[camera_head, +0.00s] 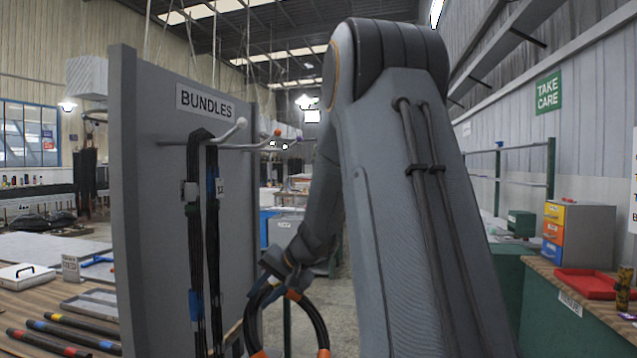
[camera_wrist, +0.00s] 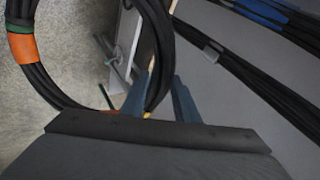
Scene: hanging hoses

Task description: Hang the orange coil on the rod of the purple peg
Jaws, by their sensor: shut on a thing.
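The orange coil (camera_head: 318,318) is a loop of black hose with orange bands. My gripper (camera_head: 270,274) is shut on its upper part, and the coil hangs below, right of the board's edge. In the wrist view the hose (camera_wrist: 160,50) passes between my gripper's fingers (camera_wrist: 155,105), and an orange band (camera_wrist: 22,48) shows at the left. The purple peg (camera_head: 298,137) is the farthest of the tipped pegs on the board, above my gripper in the head view. Most of its rod is hidden or small there.
The grey BUNDLES board (camera_head: 150,200) stands left of my gripper. Black hose bundles (camera_head: 203,240) with blue bands hang on the white-tipped peg (camera_head: 240,123). An orange-tipped peg (camera_head: 278,132) lies between it and the purple one. A bench with a red tray (camera_head: 585,283) stands at right.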

